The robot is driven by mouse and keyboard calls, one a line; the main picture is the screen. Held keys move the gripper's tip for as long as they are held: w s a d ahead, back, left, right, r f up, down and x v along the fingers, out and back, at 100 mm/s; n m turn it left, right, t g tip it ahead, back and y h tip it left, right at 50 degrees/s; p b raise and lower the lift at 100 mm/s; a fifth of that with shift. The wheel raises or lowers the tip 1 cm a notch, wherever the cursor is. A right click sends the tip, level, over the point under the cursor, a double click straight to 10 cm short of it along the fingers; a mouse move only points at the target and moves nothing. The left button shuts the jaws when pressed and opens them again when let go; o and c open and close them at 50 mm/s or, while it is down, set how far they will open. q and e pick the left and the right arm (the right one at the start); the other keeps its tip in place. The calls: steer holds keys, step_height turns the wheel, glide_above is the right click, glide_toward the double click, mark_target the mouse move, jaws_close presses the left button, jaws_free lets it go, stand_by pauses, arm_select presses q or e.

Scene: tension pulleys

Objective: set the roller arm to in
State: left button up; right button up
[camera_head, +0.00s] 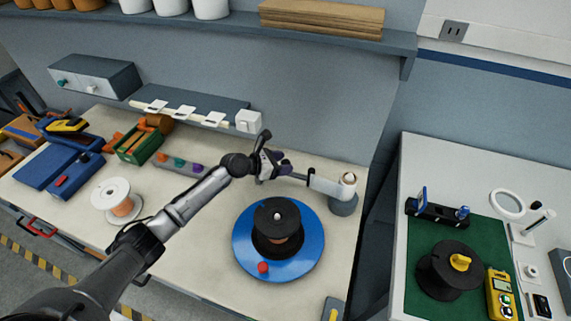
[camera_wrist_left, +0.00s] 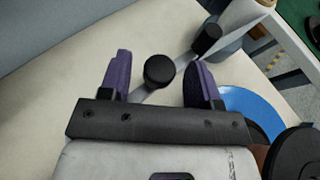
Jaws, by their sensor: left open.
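The roller arm (camera_head: 325,185) is a pale bar on a grey round post (camera_head: 343,206) at the bench's right side. It points left from its pivot, towards my left gripper. My left gripper (camera_head: 276,163) is open at the arm's free end. In the left wrist view, a black round roller or knob (camera_wrist_left: 159,71) on the arm's end lies between the two purple fingers of the gripper (camera_wrist_left: 159,62), with gaps on both sides. A second dark cylinder (camera_wrist_left: 207,38) sits farther along the arm. My right gripper is not in view.
A blue turntable (camera_head: 242,255) carrying a black spool (camera_head: 277,218) is just in front of the arm. A white spool (camera_head: 117,199) and a green box (camera_head: 140,145) stand left. A wall ledge (camera_head: 190,102) runs behind. A second table with a green mat (camera_head: 405,275) is right.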

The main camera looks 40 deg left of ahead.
arm_select(q)
steer(key=shift+w+d+f, duration=0.25)
steer(key=shift+w+d, duration=0.05)
steer(key=shift+w, duration=0.3)
steer(key=shift+c, duration=0.4)
jaws_close()
